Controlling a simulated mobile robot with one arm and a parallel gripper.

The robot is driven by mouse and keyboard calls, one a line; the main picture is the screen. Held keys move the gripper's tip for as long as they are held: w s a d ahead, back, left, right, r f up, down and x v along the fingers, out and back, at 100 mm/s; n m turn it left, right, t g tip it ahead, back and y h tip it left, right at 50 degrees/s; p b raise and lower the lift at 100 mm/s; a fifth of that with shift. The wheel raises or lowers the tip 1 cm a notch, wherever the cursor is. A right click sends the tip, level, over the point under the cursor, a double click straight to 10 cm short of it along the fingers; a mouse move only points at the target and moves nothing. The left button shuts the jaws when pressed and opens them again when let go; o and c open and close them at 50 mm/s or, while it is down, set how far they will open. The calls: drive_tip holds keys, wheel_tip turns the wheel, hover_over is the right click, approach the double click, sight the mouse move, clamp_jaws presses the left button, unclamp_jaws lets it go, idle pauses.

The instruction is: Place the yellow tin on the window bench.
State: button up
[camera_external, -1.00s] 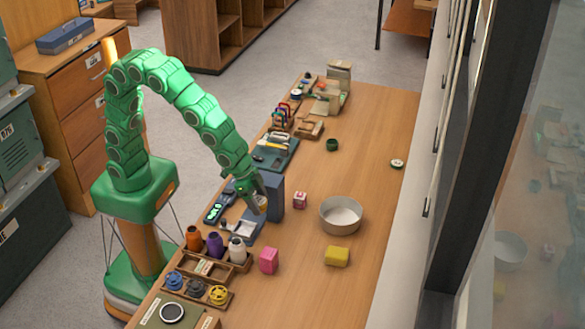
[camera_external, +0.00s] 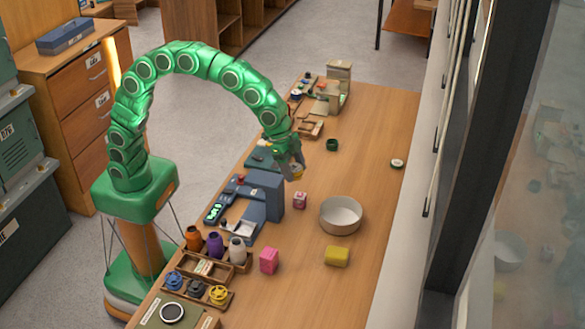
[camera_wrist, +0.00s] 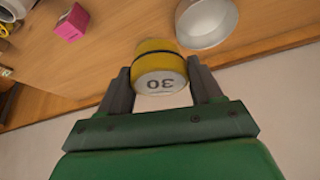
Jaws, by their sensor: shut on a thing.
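The yellow tin (camera_wrist: 160,72) is a short cylinder with a dark band and a pale end marked 30, upside down in the wrist view. My gripper (camera_wrist: 158,84) is shut on it, one finger on each side. In the external view my gripper (camera_external: 291,166) holds the tin (camera_external: 297,172), partly hidden by the fingers, over the wooden window bench (camera_external: 366,125). The tin appears raised above the bench top, beyond the blue-grey device.
A white bowl (camera_external: 341,216), yellow block (camera_external: 337,256), pink block (camera_external: 269,260) and small pink-and-white cube (camera_external: 300,200) stand on the bench. A dark green cup (camera_external: 332,145) and round white item (camera_external: 397,163) are farther back. Bare wood lies between them.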

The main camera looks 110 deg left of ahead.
drive_tip(key=shift+w+a+r, duration=0.2)
drive_tip(key=shift+a+r, duration=0.05)
drive_tip(key=shift+a, duration=0.1)
drive_tip(key=s+d+f, duration=0.2)
drive_tip(key=s+d, duration=0.1)
drive_tip(key=d, duration=0.4)
drive_tip(key=s+d+f, duration=0.2)
drive_tip(key=s+d, duration=0.2)
drive_tip(key=d, duration=0.3)
drive_tip(key=s+d+f, duration=0.3)
drive_tip(key=s+d, duration=0.1)
drive_tip(key=d, duration=0.3)
drive_tip(key=shift+s+d, duration=0.1)
drive_tip(key=shift+d, duration=0.25)
drive_tip(key=s+d+f, duration=0.3)
drive_tip(key=s+d, duration=0.3)
drive_tip(key=s, duration=0.1)
approach(248, 294)
drive_tip(key=shift+w+d+f, duration=0.2)
drive_tip(key=shift+w+f, duration=0.15)
drive_tip(key=shift+w, duration=0.35)
drive_tip(key=shift+x, duration=1.05)
drive_tip(key=shift+w+d+f, duration=0.1)
drive_tip(key=shift+w+f, duration=0.05)
drive_tip(key=shift+f, duration=1.2)
